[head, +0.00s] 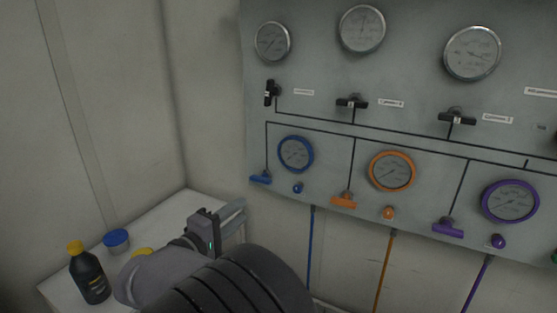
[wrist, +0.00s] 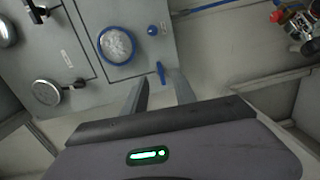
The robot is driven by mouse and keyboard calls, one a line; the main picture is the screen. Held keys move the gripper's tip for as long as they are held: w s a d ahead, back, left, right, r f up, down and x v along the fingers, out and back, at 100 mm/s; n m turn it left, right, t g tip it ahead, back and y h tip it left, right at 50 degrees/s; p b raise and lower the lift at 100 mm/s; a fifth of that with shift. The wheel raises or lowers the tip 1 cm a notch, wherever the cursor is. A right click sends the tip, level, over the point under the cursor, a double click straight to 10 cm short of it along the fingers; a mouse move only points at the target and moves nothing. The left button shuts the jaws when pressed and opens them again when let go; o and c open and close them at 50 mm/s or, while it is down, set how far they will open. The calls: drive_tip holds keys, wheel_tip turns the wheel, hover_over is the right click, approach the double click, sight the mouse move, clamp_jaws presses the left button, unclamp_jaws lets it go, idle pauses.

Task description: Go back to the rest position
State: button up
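My gripper (head: 234,212) is in front of the lower left of the grey air panel (head: 325,75). In the wrist view its two fingers (wrist: 159,80) stand apart with nothing between them. The blue handle (head: 260,179) sits under the blue-ringed gauge (head: 295,153), up and right of the gripper in the head view. In the wrist view the blue handle (wrist: 161,73) shows just beyond the fingertips, and I see no contact. The left black handle (head: 271,92) stands upright; the other black handles (head: 352,102) lie crosswise.
A white table (head: 180,213) at lower left holds a dark bottle with a yellow cap (head: 90,275) and a blue-lidded jar (head: 116,240). A yellow item (head: 142,252) is partly hidden by my arm. Blue, orange and purple hoses (head: 311,245) run below the panel.

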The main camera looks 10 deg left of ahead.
drive_tip(key=s+d+m+g+h, duration=0.1)
drive_tip(key=s+d+m+g, duration=0.35)
drive_tip(key=d, duration=0.85)
drive_tip(key=s+d+m+g, duration=0.3)
drive_tip(key=d+g, duration=0.2)
drive_tip(key=d, duration=0.7)
drive_tip(key=s+d+m+g+y, duration=0.2)
drive_tip(key=s+d, duration=0.3)
drive_tip(key=s, duration=0.2)
drive_tip(key=s+a+f+m+t+y, duration=0.1)
drive_tip(key=s+a+m+y, duration=0.1)
drive_tip(key=s+m+y, duration=0.6)
drive_tip(key=s, duration=0.6)
drive_tip(key=shift+f, duration=0.25)
drive_tip(key=shift+s+t, duration=0.1)
drive_tip(key=shift+t, duration=0.15)
